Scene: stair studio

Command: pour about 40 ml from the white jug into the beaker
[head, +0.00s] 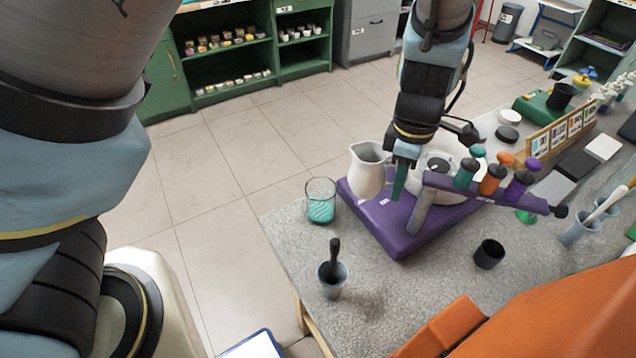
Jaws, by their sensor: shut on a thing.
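The white jug (366,172) is upright at the left end of a purple platform (398,232), its spout toward the left. I cannot tell whether its base touches the platform. My gripper (400,172) comes down from above at the jug's right side and is shut on the jug, apparently at its handle, which the fingers hide. The clear glass beaker (320,201) stands on the grey speckled table to the left of the jug, apart from it. It has teal contents in its lower part. The inside of the jug is mostly out of sight.
A purple rack with teal, orange and purple knobs (491,180) stands close right of my gripper. A white bowl-like vessel (452,190) is behind it. A grey mortar with a dark pestle (332,280) and a black cup (489,254) stand in front. The table's left edge lies near the beaker.

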